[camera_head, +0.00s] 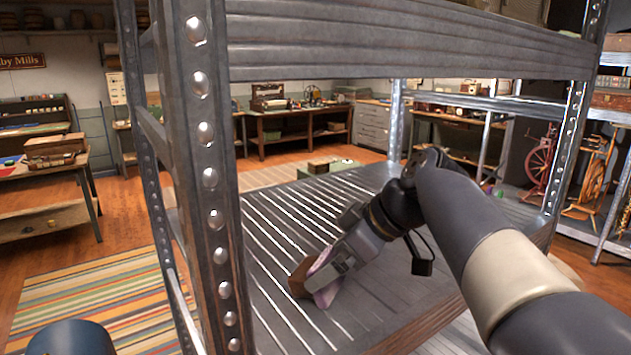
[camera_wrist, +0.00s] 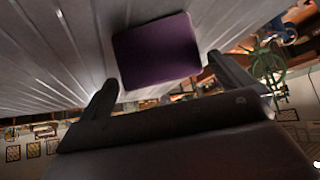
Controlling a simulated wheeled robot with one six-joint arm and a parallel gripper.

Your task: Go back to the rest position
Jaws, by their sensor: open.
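My gripper (camera_head: 322,278) reaches in between two levels of a grey metal shelf rack, low over the slatted lower board (camera_head: 385,305). In the wrist view my gripper (camera_wrist: 160,72) has its two fingers spread apart. A dark purple box-like thing (camera_wrist: 157,50) shows between and just beyond the fingertips. In the head view a small thing with a brown face (camera_head: 299,278) and pinkish sides is at the fingertips, on or just above the board. I cannot tell whether the fingers touch it; the gripper hides part of it.
A riveted metal post (camera_head: 208,180) stands close on the left of my arm. The upper shelf (camera_head: 400,48) runs above it. Another post (camera_head: 567,145) stands at the right. The board behind the gripper is mostly bare. A striped rug (camera_head: 75,300) lies on the floor outside.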

